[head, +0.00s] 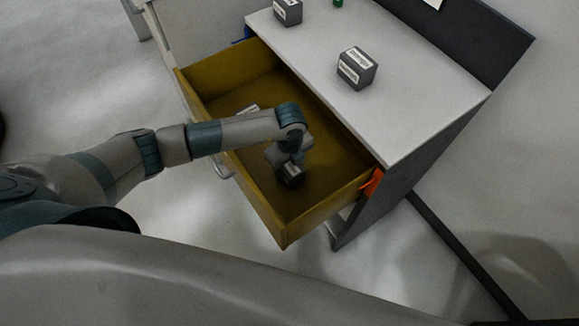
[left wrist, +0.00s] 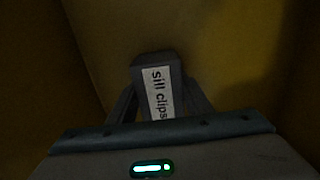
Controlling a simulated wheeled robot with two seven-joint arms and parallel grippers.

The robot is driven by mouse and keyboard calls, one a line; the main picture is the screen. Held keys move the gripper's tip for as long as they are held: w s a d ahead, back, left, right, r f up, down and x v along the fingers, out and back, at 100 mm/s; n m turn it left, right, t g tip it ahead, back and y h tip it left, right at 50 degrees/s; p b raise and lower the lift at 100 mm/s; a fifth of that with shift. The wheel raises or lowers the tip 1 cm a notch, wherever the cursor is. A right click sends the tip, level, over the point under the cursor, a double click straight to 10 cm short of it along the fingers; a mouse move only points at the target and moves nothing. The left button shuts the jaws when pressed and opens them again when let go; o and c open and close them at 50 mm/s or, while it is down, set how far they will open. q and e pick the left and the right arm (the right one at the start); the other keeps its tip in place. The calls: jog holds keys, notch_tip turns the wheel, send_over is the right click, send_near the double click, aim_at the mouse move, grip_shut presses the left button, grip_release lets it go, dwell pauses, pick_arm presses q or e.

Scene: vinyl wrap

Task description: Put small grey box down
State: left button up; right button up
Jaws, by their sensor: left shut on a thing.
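A small grey box (head: 292,174) with a white label is in my left gripper (head: 290,165), inside the open yellow drawer (head: 325,197) in the head view. In the left wrist view the box (left wrist: 157,90) sits between the two fingers, and its label reads "sill clips". My left gripper (left wrist: 158,108) is shut on the box. The drawer's yellow walls surround it, and I cannot tell whether the box touches the drawer floor. My right gripper is not in view.
Two grey labelled boxes stand on the white cabinet top (head: 420,100): one near the middle (head: 357,68), one at the back (head: 288,11). A white-labelled item (head: 247,110) lies in the drawer, partly hidden by my arm. The drawer's right part is bare.

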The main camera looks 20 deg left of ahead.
aim_at(289, 164)
pick_arm(q)
jog(key=shift+f, duration=0.15)
jog(key=shift+f, duration=0.15)
jog(key=o, duration=1.2)
notch_tip(289, 164, up, 11)
jog(key=b, duration=0.3)
jog(key=shift+r, duration=0.7)
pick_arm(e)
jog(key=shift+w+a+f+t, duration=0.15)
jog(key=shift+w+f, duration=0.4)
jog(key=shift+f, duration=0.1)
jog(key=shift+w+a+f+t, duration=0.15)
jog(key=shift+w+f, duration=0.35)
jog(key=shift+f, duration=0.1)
